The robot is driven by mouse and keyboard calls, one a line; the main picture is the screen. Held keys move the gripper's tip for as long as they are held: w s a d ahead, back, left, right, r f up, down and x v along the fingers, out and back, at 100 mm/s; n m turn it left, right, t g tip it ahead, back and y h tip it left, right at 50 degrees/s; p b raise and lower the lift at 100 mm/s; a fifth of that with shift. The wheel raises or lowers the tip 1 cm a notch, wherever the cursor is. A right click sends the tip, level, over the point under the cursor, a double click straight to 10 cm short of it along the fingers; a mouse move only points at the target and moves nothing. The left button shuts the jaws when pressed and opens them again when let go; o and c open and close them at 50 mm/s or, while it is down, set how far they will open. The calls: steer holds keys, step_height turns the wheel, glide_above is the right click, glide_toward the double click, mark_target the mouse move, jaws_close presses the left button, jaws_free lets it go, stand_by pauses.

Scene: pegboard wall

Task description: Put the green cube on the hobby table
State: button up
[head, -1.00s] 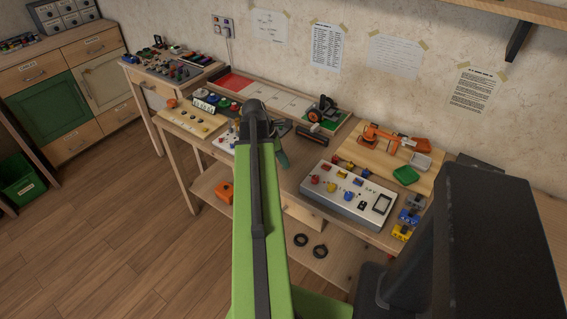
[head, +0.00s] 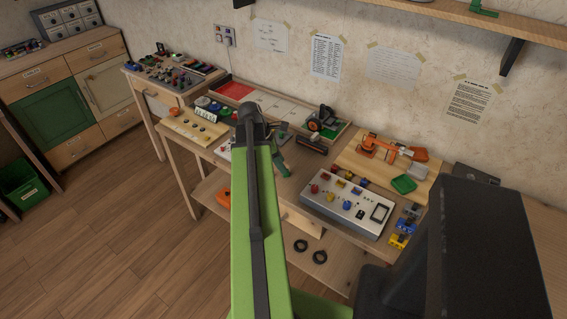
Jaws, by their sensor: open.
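The hobby table appears to be the long wooden table (head: 302,170) along the wall, crowded with items. I cannot make out a green cube for certain. A small green tray-like block (head: 404,184) lies on a light wooden board at the table's right end. My gripper (head: 285,170) is mostly hidden behind my green arm; the end of the arm shows above the middle of the table. It is open, and nothing shows held in it.
A grey panel with knobs (head: 347,202), an orange toy arm (head: 395,148) and a black wheeled item (head: 321,121) crowd the table. Two black rings (head: 301,246) lie on the lower shelf. A green bin (head: 23,184) stands at far left. The wooden floor at left is clear.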

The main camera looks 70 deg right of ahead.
steer(key=p+v, duration=0.6)
steer(key=v, duration=0.2)
steer(key=shift+r, duration=0.1)
steer(key=w+a+f+m+t, duration=0.1)
steer(key=w+a+m+t, duration=0.15)
steer(key=w+a, duration=1.9)
steer(key=w+a+m, duration=0.1)
steer(key=w+a, duration=0.2)
steer(key=a, duration=0.8)
steer(key=w+a+m+t+y, duration=0.1)
steer(key=w+a, duration=0.2)
steer(key=a, duration=0.8)
steer(key=w+a+m+y, duration=0.1)
steer(key=w+a, duration=0.2)
steer(key=a, duration=0.9)
steer(key=shift+f+m, duration=0.35)
steer(key=shift+f, duration=0.05)
steer(key=shift+s+t, duration=0.1)
steer(key=shift+t, duration=0.15)
